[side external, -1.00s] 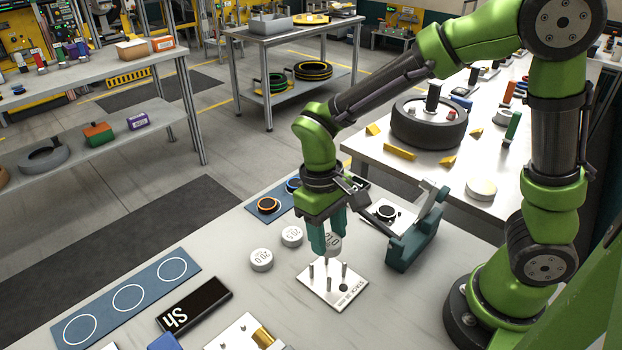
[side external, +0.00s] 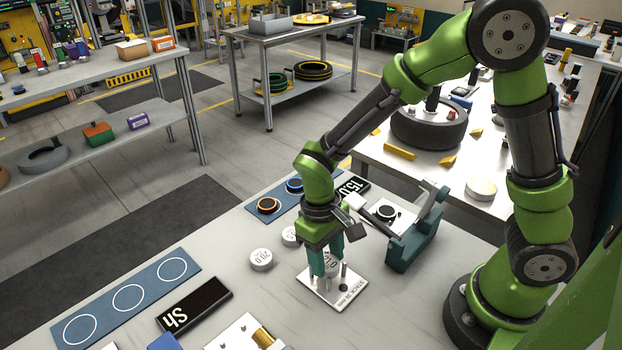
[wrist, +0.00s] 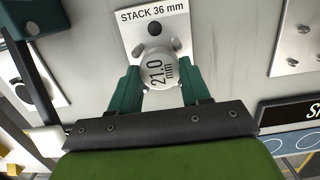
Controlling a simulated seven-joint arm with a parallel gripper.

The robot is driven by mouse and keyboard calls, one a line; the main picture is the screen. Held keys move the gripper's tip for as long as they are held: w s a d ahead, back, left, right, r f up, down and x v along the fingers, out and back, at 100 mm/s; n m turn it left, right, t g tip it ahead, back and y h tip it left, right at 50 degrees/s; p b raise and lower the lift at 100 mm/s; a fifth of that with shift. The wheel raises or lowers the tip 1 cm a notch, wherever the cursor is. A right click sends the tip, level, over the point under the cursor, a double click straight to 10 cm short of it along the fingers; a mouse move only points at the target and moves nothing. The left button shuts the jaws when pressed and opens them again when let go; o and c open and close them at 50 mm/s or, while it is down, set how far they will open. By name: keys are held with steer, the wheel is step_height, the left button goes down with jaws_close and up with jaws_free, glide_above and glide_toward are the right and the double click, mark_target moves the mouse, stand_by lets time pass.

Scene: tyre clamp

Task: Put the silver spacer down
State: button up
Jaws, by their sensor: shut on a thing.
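The silver spacer (wrist: 158,68), a round disc marked "21.0 mm" in the wrist view, sits between the teal fingers of my gripper (wrist: 160,88). My gripper also shows in the side view (side external: 326,264), shut on the spacer (side external: 332,266) over the white plate (side external: 325,295) with upright pins. The plate reads "STACK 36 mm" in the wrist view (wrist: 137,30). The spacer is among or just above the pins; whether it touches the plate cannot be told. The fingers hide part of the spacer and some pins.
Another silver spacer marked "20.0" (side external: 261,260) and a partly hidden one (side external: 290,236) stand left of the plate. A teal clamp-like fixture (side external: 415,240) stands close on the right. A black display (side external: 194,305) and a blue mat with white circles (side external: 127,297) lie front left.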

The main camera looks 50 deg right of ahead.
steer(key=shift+f, duration=0.25)
steer(key=o, duration=1.1)
steer(key=shift+c, duration=0.2)
step_height(320, 180, up, 13)
steer(key=w, duration=0.2)
steer(key=s+d+r+m+t+y, duration=0.2)
steer(key=s+d+r+m+t, duration=0.2)
steer(key=s+d+r+t, duration=0.3)
steer(key=shift+s+d+r+t, duration=0.4)
steer(key=shift+d+r+t, duration=0.25)
steer(key=shift+d+t, duration=0.3)
steer(key=shift+a, duration=0.1)
